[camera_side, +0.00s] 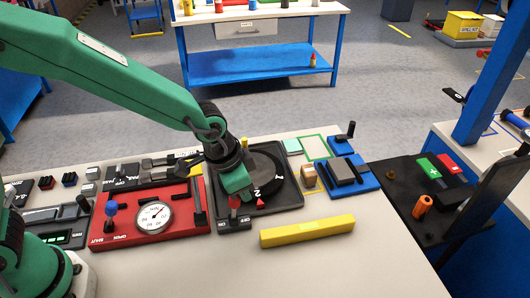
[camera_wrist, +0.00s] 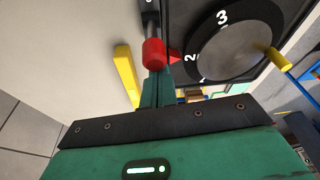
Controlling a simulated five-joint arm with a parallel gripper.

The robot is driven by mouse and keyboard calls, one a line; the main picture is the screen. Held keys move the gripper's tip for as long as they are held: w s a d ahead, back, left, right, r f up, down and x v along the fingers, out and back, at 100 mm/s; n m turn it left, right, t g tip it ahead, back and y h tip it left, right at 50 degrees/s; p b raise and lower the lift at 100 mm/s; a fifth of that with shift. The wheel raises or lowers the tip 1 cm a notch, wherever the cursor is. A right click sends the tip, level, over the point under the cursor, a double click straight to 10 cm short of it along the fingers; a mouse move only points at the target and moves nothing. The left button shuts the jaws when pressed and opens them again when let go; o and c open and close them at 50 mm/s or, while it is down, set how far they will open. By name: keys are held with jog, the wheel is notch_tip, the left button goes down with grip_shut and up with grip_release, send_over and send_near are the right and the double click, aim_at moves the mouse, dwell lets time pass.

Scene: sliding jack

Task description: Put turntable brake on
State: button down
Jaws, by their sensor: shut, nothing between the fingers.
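The turntable (camera_side: 268,172) is a black disc with white numbers in a dark square frame. In the wrist view the disc (camera_wrist: 225,45) shows 1, 2 and 3, with a red pointer (camera_wrist: 175,56) at the 2. The brake appears to be the small lever with a red knob (camera_side: 235,202) on a dark base (camera_side: 235,225) at the frame's front corner. The red knob (camera_wrist: 154,53) also shows in the wrist view. My gripper (camera_side: 241,193) is shut and empty, right by the knob; contact cannot be told. Its fingers (camera_wrist: 156,90) partly hide the lever's surroundings.
A red panel with a dial gauge (camera_side: 154,216) stands left of the turntable. A yellow bar (camera_side: 307,230) lies in front. A blue block fixture (camera_side: 347,174) and a small wooden block (camera_side: 309,176) are to the right.

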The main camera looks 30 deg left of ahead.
jog(key=shift+s+a, duration=0.25)
jog(key=shift+s+a+r, duration=0.2)
jog(key=shift+s+a, duration=0.7)
jog(key=shift+a, duration=0.05)
jog(key=shift+s+a+f, duration=0.3)
jog(key=shift+s+a, duration=0.5)
jog(key=shift+s, duration=0.1)
jog(key=shift+t, duration=0.3)
jog(key=shift+w+d+r, duration=0.35)
jog(key=shift+w+d, duration=0.05)
jog(key=shift+w, duration=0.2)
jog(key=shift+w+d+r, duration=0.35)
jog(key=shift+w, duration=0.2)
jog(key=shift+w+d+r, duration=0.35)
jog(key=shift+w+d, duration=0.05)
jog(key=shift+w, duration=0.2)
jog(key=shift+w+d+r, duration=0.1)
jog(key=shift+r, duration=0.15)
jog(key=s+a+r, duration=0.4)
jog(key=s+r, duration=0.1)
jog(key=r, duration=0.2)
jog(key=shift+a, duration=0.3)
jog(key=shift+s, duration=0.1)
